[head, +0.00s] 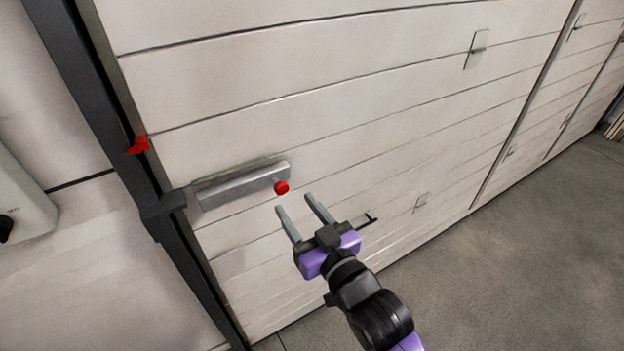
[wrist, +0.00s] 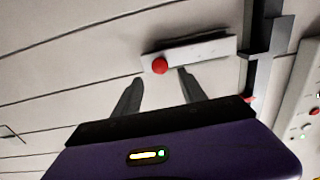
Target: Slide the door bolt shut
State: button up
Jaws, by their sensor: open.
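The door bolt (head: 240,186) is a grey metal bar housing on the white panelled door, with a round red knob (head: 281,188) at its right end. A dark bracket (head: 163,203) sits on the door post, left of the bolt. My gripper (head: 292,203) is open and empty, its two fingers pointing at the door just below and right of the knob. In the wrist view the red knob (wrist: 160,66) shows beyond the fingertips, between their lines, and the bolt (wrist: 205,48) runs to the right towards the dark bracket. No contact with the knob is visible.
A dark vertical post (head: 100,120) bears a red piece (head: 138,145) above the bracket. A grey box (head: 20,205) is on the wall at the far left. Small handles, one at the upper right (head: 477,48), are on the door panels. The grey floor (head: 480,270) at the right is clear.

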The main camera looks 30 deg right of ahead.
aim_at(283, 190)
jog(key=shift+w+p, duration=0.65)
jog(key=shift+w, duration=3.25)
grip_shut()
